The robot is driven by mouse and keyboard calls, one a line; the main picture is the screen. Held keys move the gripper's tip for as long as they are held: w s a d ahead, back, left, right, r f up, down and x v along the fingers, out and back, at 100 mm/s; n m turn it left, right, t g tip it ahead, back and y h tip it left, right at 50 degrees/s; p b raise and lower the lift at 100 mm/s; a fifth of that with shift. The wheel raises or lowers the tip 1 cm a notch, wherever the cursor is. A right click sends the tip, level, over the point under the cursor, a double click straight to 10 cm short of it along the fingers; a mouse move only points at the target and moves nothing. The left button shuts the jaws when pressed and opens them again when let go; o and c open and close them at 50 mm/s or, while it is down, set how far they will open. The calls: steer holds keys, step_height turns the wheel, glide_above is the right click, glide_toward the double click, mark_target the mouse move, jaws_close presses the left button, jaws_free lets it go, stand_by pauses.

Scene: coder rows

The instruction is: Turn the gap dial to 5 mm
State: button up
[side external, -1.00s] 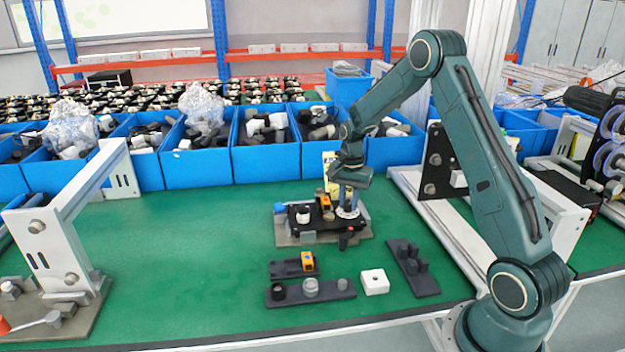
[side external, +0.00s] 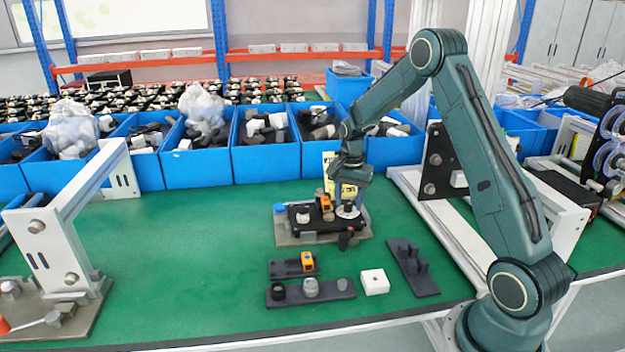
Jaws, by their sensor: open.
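The gap dial is a small pale round disc (side external: 347,211) at the right end of a black fixture (side external: 318,221) on a grey base plate (side external: 284,236). My gripper (side external: 347,200) points down right over the dial, its fingers at or just above it. Its jaws are open. I cannot tell whether the fingers touch the dial. The dial's marks are too small to read. A yellow card (side external: 329,166) stands behind the fixture, partly hidden by my gripper.
In front lie a dark holder with an orange part (side external: 307,262), a dark strip with round pieces (side external: 340,288), a white block (side external: 375,282) and a dark pegged plate (side external: 405,258). Blue bins (side external: 265,158) line the back.

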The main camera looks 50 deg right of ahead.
mark_target(348, 204)
step_height(348, 204, up, 13)
steer(key=shift+r, duration=0.2)
stand_by(0.4)
steer(key=shift+a+r, duration=0.1)
steer(key=s+a+r+n+t, duration=0.2)
steer(key=s+a+r+n, duration=0.65)
steer(key=a, duration=0.55)
steer(key=s+a+n+t, duration=0.1)
steer(key=s+a+n, duration=0.2)
steer(key=s, duration=0.5)
steer(key=s+a+n+t, duration=0.2)
steer(key=s+a+n, duration=0.2)
steer(key=s+a, duration=0.2)
steer(key=shift+s+t, duration=0.3)
steer(key=shift+s, duration=0.7)
steer(key=shift+a+n, duration=0.1)
steer(key=shift+n, duration=0.15)
